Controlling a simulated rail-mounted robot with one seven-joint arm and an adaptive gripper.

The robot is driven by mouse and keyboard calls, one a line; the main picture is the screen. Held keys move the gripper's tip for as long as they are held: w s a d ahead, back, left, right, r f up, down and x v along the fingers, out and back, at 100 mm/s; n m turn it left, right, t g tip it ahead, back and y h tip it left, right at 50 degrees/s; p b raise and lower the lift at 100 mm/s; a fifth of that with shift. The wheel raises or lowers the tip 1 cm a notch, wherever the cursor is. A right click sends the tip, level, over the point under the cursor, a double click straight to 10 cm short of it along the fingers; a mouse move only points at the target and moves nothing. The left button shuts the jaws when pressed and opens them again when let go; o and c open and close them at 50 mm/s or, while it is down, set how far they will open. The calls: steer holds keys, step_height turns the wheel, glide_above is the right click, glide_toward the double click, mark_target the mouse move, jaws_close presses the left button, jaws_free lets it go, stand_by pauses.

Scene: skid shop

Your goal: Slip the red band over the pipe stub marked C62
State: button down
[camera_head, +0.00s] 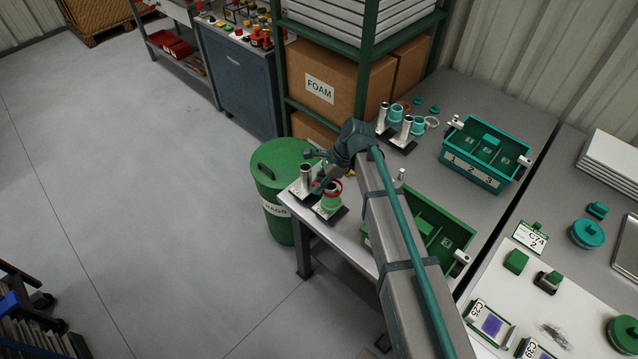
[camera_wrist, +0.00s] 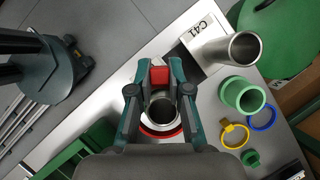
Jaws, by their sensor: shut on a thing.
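The red band (camera_head: 332,187) is a ring with a block-like tab (camera_wrist: 159,73). My gripper (camera_wrist: 159,76) is shut on the tab; it also shows in the head view (camera_head: 321,187), at the end of my arm. In the wrist view, the ring's lower arc shows just beyond a silver pipe mouth (camera_wrist: 162,106) between my fingers. I cannot tell whether the ring is around this stub or above it. In the head view the ring is at the top of a stub with a green collar (camera_head: 330,202). The C62 marking is not readable in either view.
A bare silver stub (camera_wrist: 232,48) marked C41 stands beside it. A green sleeve (camera_wrist: 242,94), blue ring (camera_wrist: 262,117), yellow ring (camera_wrist: 235,135) and green cap (camera_wrist: 250,157) lie near. A green bin (camera_head: 426,215) sits behind my arm; a rags drum (camera_head: 283,167) stands beyond the bench edge.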

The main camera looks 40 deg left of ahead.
steer(key=shift+f, duration=0.55)
steer(key=shift+p, duration=0.6)
stand_by(1.8)
steer(key=shift+f+p, duration=0.35)
steer(key=shift+f, duration=0.4)
stand_by(1.6)
steer(key=shift+f, duration=1.15)
stand_by(1.2)
steer(key=c, duration=1)
jaws_free()
